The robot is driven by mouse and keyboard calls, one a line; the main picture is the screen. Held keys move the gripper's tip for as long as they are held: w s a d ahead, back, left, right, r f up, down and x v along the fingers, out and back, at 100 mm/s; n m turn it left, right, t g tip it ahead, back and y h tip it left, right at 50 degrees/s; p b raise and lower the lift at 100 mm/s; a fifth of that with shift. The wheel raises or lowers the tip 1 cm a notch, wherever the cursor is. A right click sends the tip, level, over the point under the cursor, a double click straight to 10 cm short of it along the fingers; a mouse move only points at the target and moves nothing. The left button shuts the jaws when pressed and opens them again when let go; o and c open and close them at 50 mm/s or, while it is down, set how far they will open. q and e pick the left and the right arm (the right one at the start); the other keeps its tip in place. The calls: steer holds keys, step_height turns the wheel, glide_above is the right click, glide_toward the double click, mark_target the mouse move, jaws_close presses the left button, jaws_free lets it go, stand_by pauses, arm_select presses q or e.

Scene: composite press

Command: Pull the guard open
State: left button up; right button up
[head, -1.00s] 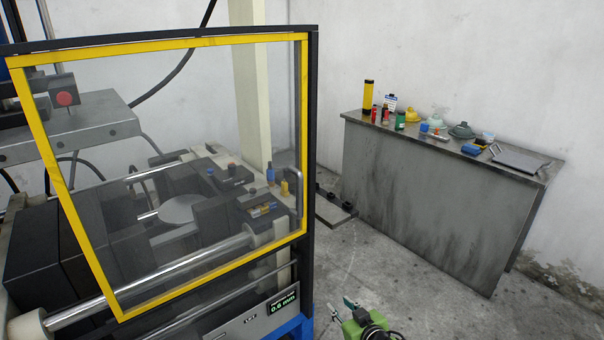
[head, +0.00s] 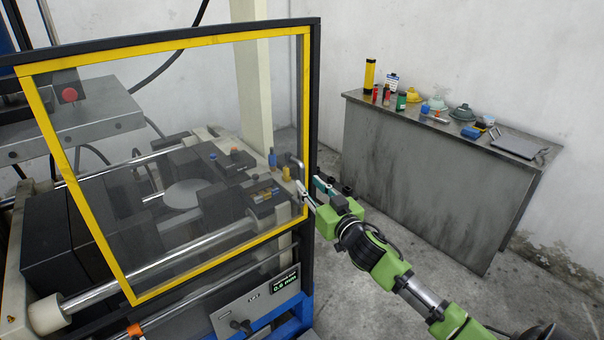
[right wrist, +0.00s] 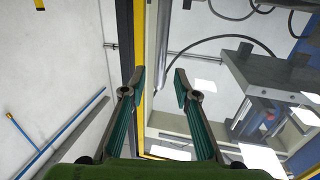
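The guard (head: 170,290) is a clear panel in a yellow frame on the front of the press, and it stands across the press opening. Its grey handle (head: 297,170) is on the right side of the frame. My right gripper (head: 312,188) is at the guard's right edge, close to the handle. In the right wrist view, its two fingers (right wrist: 158,76) are apart, with the guard's yellow edge (right wrist: 138,40) beside the left finger. A grey bar (right wrist: 162,45) shows between and beyond the fingertips; I cannot tell whether they touch it. My left gripper is out of view.
A grey bench (head: 415,170) with bottles, bowls and a flat tray (head: 515,146) stands against the wall at the right. A black post edges the guard. A control panel with a display (head: 286,283) is below it. The floor between press and bench is open.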

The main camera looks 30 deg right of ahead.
mark_target(304, 179)
steer(key=shift+w+d+p, duration=0.2)
steer(key=shift+w+p, duration=0.05)
steer(key=shift+w, duration=1.1)
steer(key=shift+w+d+p, duration=0.15)
steer(key=shift+w+p, duration=0.1)
steer(key=shift+w, duration=1.05)
steer(key=shift+c, duration=0.3)
jaws_close()
